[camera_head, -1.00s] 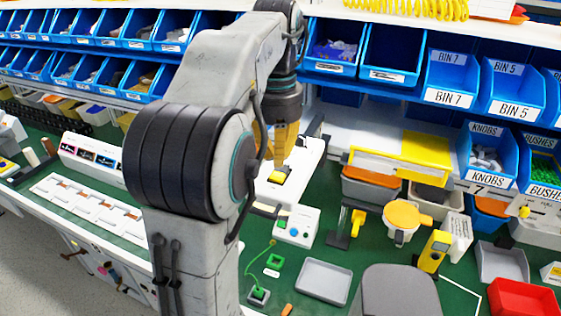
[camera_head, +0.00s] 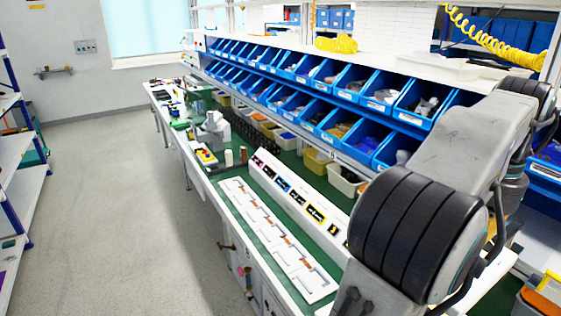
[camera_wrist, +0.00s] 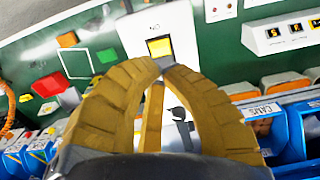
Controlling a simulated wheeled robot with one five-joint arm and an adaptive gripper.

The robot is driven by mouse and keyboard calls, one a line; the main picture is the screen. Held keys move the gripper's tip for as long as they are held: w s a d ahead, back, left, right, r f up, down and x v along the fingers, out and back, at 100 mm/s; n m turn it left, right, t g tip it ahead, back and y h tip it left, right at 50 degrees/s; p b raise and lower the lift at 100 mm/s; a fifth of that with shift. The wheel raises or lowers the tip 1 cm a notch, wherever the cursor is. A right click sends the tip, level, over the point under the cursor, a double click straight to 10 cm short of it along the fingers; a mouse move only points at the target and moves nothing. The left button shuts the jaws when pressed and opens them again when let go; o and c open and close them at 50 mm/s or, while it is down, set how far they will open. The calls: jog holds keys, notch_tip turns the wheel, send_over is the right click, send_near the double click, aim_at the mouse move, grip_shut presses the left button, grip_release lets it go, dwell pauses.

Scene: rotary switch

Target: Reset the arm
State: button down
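In the head view, a long green bench carries a white panel with slots (camera_head: 262,228) and a white display box (camera_head: 290,195). Rows of blue bins (camera_head: 380,98) stand behind. A shelf rack (camera_head: 22,190) is at far left, with clear floor (camera_head: 120,200) between.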

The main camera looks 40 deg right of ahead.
jog(key=shift+w, duration=0.1)
jog(key=shift+w, duration=0.35)
jog(key=w+a+f+n+t+h+b, duration=0.1)
jog(key=w+a+f+n, duration=0.2)
jog(key=w+a+n, duration=0.5)
jog(key=w+a+f+n+h+b, duration=0.15)
jog(key=w+a, duration=0.35)
jog(key=w, duration=0.6)
jog(key=a+f+n+t, duration=0.1)
jog(key=a+f+n, duration=0.2)
jog(key=a, duration=0.4)
jog(key=a+f+n+t+y+b, duration=0.1)
jog(key=a+f+n, duration=0.3)
jog(key=a, duration=0.3)
jog(key=w+a+f+n+t+y+b, duration=0.1)
jog(key=a+f+n, duration=0.3)
jog(key=a, duration=0.3)
jog(key=shift+f+t, duration=0.4)
jog(key=shift+f, duration=0.1)
